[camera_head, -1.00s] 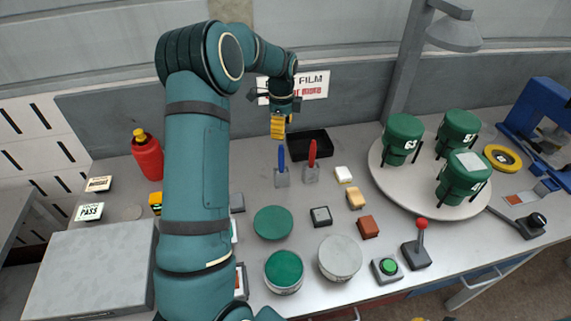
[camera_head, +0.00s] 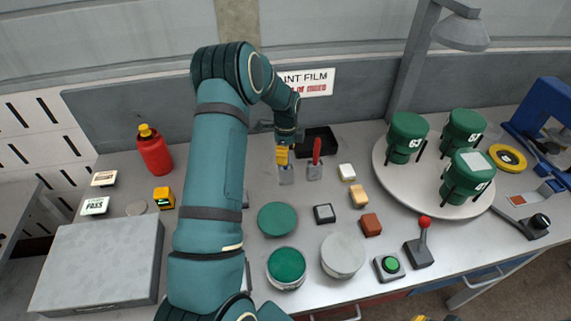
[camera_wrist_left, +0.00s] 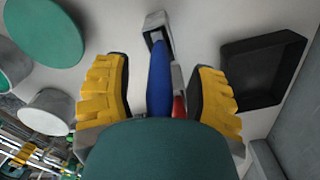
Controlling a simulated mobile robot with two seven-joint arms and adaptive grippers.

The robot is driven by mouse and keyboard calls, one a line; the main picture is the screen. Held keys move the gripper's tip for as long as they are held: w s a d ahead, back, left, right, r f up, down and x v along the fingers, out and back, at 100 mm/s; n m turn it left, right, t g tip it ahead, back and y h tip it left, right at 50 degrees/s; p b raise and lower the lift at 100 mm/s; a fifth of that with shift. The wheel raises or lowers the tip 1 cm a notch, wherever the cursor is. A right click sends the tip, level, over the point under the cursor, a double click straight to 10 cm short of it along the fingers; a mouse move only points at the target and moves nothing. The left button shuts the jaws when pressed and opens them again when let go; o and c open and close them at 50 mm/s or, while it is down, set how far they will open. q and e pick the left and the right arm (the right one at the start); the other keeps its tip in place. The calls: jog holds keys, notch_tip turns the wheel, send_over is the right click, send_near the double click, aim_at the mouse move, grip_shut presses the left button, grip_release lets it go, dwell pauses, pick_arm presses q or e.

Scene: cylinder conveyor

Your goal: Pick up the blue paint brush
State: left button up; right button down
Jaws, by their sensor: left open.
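The blue paint brush (camera_wrist_left: 159,75) shows in the left wrist view with its handle between the two yellow fingers of my left gripper (camera_wrist_left: 162,95). The fingers are open, with gaps on both sides of the handle. In the head view my left gripper (camera_head: 282,154) is over the brush and hides most of its blue handle. The brush's grey lower end (camera_head: 286,176) shows below the fingers. A red-handled brush (camera_head: 316,152) stands just to the right, and part of its red handle (camera_wrist_left: 179,107) shows behind the blue one. A small yellow part, probably my right gripper, shows at the bottom edge.
A black tray (camera_head: 330,143) lies behind the brushes. Small blocks (camera_head: 371,224) and a turntable (camera_head: 437,201) with green canisters are to the right. A green disc (camera_head: 277,219) is in front. A red bottle (camera_head: 154,153) stands left.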

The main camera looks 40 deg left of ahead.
pick_arm(q)
grip_shut()
jog(key=shift+r, duration=0.1)
